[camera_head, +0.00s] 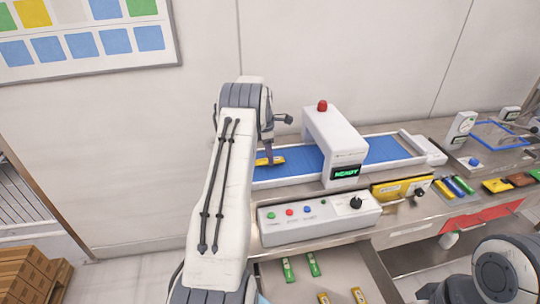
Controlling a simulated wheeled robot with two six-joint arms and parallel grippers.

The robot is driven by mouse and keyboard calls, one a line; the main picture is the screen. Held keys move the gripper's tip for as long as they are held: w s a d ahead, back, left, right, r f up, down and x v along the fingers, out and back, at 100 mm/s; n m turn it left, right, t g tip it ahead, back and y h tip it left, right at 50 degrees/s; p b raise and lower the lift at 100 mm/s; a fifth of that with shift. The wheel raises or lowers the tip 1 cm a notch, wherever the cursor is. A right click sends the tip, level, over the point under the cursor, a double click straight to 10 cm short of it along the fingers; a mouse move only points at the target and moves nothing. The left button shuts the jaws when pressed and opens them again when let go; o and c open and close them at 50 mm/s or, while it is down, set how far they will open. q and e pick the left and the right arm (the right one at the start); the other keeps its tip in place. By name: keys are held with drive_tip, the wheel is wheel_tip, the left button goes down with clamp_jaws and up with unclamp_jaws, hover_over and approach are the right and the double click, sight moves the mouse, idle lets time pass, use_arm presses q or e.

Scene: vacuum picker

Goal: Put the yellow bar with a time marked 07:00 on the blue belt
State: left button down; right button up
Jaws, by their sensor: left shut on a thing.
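A yellow bar (276,161) lies at the left end of the blue belt (303,157), low on or just above its surface; I cannot tell if it touches. The time marked on it is too small to read. My left gripper (269,158) comes down over the belt from above and is shut on this bar; the arm hides part of the view to its left. My right arm shows at the lower right corner, but its gripper fingers are out of the picture.
A white scanner arch (332,140) with a red button spans the belt. A white control box (318,214) stands in front. An open drawer (345,262) below holds several green and yellow bars. A yellow sign (402,187), batteries and more bars sit to the right.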

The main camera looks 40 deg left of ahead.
sight(265, 160)
use_arm(q)
drive_tip(key=shift+s+a+f, duration=0.1)
drive_tip(key=shift+f, duration=0.3)
drive_tip(key=shift+f, duration=0.15)
drive_tip(key=c, duration=0.5)
unclamp_jaws()
wheel_tip(265, 160, up, 12)
drive_tip(key=s+b, duration=0.1)
drive_tip(key=b, duration=0.1)
drive_tip(key=shift+a+b, duration=0.3)
drive_tip(key=shift+a, duration=0.1)
